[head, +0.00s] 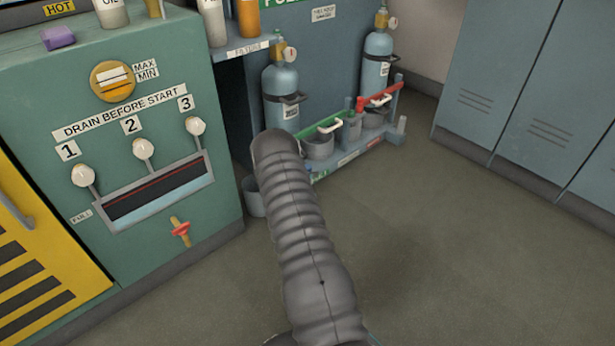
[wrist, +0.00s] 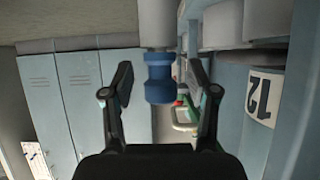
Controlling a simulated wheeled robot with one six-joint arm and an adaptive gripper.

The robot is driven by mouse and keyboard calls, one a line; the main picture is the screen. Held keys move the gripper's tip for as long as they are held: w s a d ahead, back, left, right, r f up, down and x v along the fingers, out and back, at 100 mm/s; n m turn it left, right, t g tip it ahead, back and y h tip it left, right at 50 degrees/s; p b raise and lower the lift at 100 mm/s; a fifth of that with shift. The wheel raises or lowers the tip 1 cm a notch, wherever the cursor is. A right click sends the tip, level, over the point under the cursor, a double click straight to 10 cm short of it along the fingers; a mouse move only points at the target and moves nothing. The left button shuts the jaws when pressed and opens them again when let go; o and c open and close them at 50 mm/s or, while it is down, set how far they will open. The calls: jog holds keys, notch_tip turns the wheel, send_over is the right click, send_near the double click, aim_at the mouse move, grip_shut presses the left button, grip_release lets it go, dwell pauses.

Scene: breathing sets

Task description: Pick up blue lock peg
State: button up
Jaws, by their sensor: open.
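A waisted blue piece, apparently the blue lock peg (wrist: 159,80), shows in the middle of the wrist view. It meets the end of a pale grey cylinder (wrist: 157,24). My gripper (wrist: 160,88) is open, with one dark finger on each side of the blue piece. There is a gap on both sides, the right one narrower. I cannot tell whether the blue piece lies at fingertip depth. In the head view my grey arm hides the gripper, and I cannot make out the peg.
Green (head: 318,136) and red (head: 378,101) bars and grey cups stand on a low rack (head: 348,154), with gas cylinders (head: 280,84) behind. A green machine (head: 120,225) stands left, lockers (head: 545,95) right. The floor (head: 440,250) between is clear.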

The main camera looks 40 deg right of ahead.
jog(key=shift+d, duration=0.1)
grip_shut()
dwell(0.3)
